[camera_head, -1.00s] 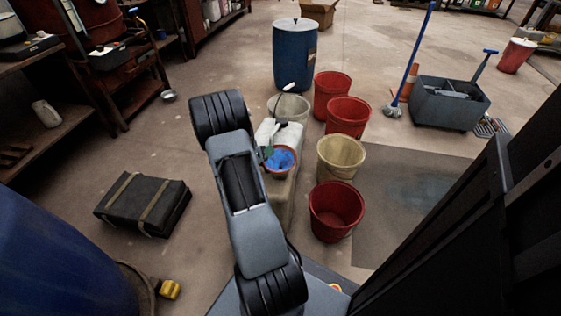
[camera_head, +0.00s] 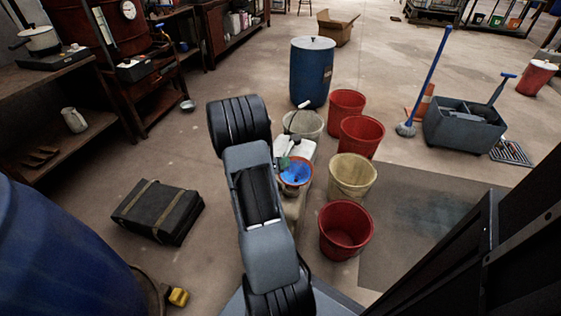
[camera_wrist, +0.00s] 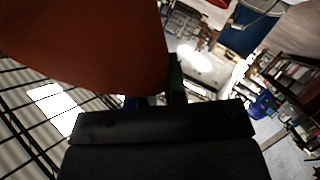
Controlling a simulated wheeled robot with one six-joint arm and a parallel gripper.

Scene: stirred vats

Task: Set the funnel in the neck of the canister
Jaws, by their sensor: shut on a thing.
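My gripper (camera_wrist: 155,98) is shut. In the wrist view a large orange-brown curved surface (camera_wrist: 90,40) fills the upper left, right against the jaws; it looks like the side of the funnel. In the head view a round orange-rimmed piece, blue inside (camera_head: 296,173), lies just beyond my arm, and is probably the same funnel seen from above. A white body (camera_head: 298,149), possibly the canister, stands right behind it on a pale stand (camera_head: 294,206). Its neck cannot be made out. My forearm hides part of this area, and the jaws are not clear in the head view.
Red buckets (camera_head: 345,230) and a cream bucket (camera_head: 353,177) stand close on the right. A blue drum (camera_head: 311,75) is behind. A black case (camera_head: 158,211) lies on the floor at left. A grey mop bucket (camera_head: 463,126) is at right. Floor near the case is open.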

